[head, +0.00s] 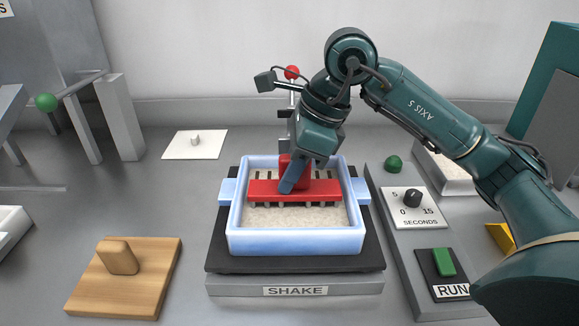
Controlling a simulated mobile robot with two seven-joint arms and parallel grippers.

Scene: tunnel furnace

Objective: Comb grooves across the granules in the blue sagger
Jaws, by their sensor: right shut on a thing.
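The light blue sagger (296,241) sits on the black top of the shaker plate. Pale granules (300,217) fill it, and their surface in front of the comb looks fairly even. My right gripper (293,176) is shut on the red comb's upright handle, above the far half of the sagger. My left gripper is not in view.
The shaker (295,290) is labelled SHAKE. Right of it is a panel with a seconds dial (412,198) and a green RUN button (443,262). A wooden board with a block handle (122,280) lies front left. A white plate (195,145) lies behind it. A red-knobbed lever (292,73) stands behind the sagger.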

